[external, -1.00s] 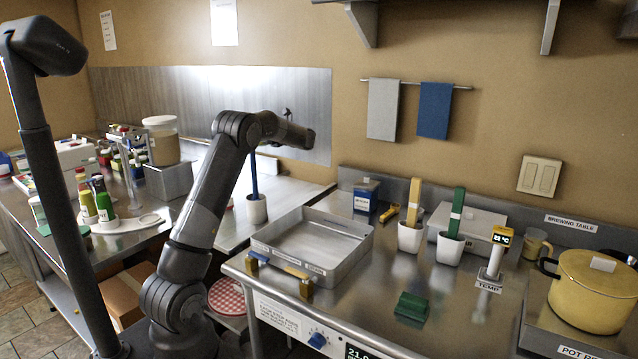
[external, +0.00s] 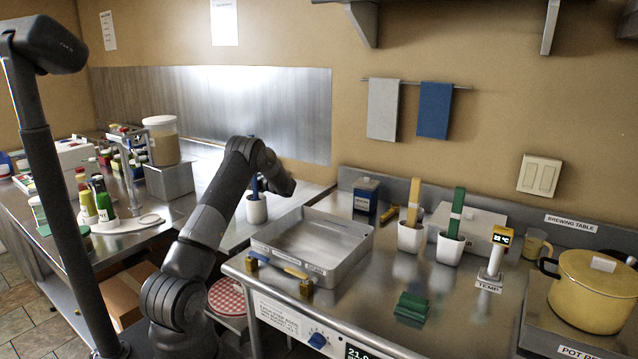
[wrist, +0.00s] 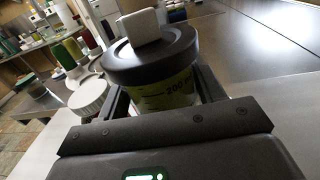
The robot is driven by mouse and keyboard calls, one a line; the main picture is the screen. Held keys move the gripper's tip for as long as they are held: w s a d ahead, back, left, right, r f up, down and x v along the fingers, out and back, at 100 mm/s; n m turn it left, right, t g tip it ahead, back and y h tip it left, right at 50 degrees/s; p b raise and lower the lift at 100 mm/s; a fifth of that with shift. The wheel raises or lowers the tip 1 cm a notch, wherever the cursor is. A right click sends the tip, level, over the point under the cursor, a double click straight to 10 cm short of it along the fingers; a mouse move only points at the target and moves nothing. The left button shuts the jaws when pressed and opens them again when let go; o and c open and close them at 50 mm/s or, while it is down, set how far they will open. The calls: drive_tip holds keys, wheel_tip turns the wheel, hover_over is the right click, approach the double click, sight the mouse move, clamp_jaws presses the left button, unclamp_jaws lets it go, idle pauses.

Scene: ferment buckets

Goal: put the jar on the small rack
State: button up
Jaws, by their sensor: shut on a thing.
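The jar (wrist: 165,88) shows in the wrist view. It is clear with a yellow-green band marked 200, and it has a wide black lid with a white block on top. My gripper (wrist: 163,100) is shut on it, one finger on each side of its body below the lid. In the external view my gripper (external: 280,187) is near the blue-handled tool in the white cup, and the jar is hidden by my arm. I cannot tell for certain which thing is the small rack.
A shallow metal tray (external: 352,262) stands at the left of the brewing table. White pots (external: 410,237), a thermometer stand (external: 494,256), a green block (external: 412,307) and a yellow pot (external: 592,293) stand to its right. A white cup (external: 257,209) is on the back counter.

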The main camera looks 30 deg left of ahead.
drive_tip(key=shift+a+f, duration=0.35)
drive_tip(key=shift+a, duration=0.2)
drive_tip(key=shift+a+f, duration=0.3)
drive_tip(key=shift+a, duration=0.2)
drive_tip(key=shift+f, duration=1.9)
drive_tip(key=shift+f, duration=0.1)
drive_tip(key=o, duration=1.2)
drive_tip(key=shift+o, duration=0.2)
